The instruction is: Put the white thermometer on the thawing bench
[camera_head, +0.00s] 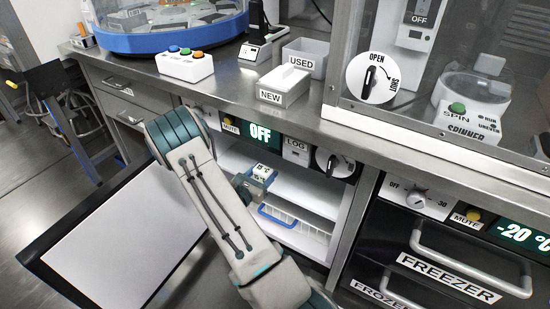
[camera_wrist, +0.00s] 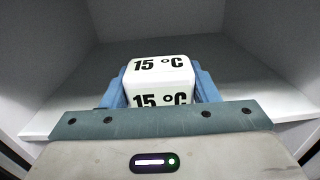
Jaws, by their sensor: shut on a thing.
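The white thermometer (camera_wrist: 160,66) is a small block marked "15 °C" on two faces. It sits between the blue fingers of my gripper (camera_wrist: 160,88), which is shut on it. In the head view the thermometer (camera_head: 262,171) shows inside the open cabinet under the steel counter, at the upper shelf. I cannot tell whether it still touches the shelf. No surface in view is labelled as the thawing bench; the steel counter (camera_head: 225,92) runs above the cabinet.
A white wire basket with a blue handle (camera_head: 278,217) is below my gripper. A dark-edged panel (camera_head: 120,240) stands out at left. On the counter are a button box (camera_head: 186,68), a "NEW" box (camera_head: 283,88) and a "USED" bin (camera_head: 305,58). Freezer handles (camera_head: 470,262) project at right.

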